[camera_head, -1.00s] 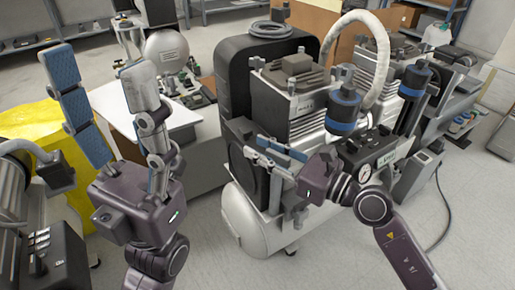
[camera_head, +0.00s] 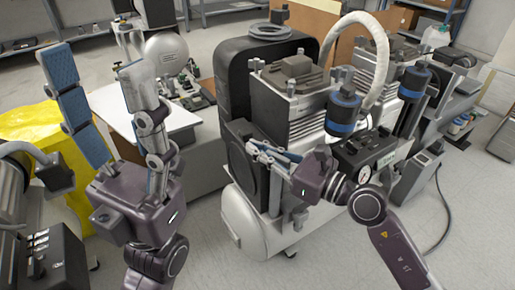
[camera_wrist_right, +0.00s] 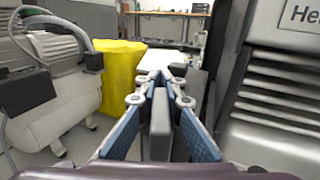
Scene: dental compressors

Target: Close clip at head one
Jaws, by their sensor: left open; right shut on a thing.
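Compressor head one, a finned grey block (camera_head: 285,105) on a compressor with a white tank (camera_head: 245,220), stands in the middle of the head view. My right gripper (camera_head: 268,153) is in front of its lower left side, with its fingers pointing left. In the right wrist view the blue-padded fingers (camera_wrist_right: 160,85) are shut on a narrow grey piece (camera_wrist_right: 160,125), which may be the clip. The fingers hide most of it in the head view, so I cannot tell its position. My left gripper (camera_head: 98,72) is open and empty, its fingers pointing up, well left of the compressor.
A black case (camera_head: 240,75) stands behind head one. Blue-banded cylinders (camera_head: 342,113) and a pressure gauge (camera_head: 364,174) sit close to my right arm. A yellow cover (camera_head: 35,125) and another compressor (camera_wrist_right: 55,80) are at the left. Floor at the lower right is mostly clear.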

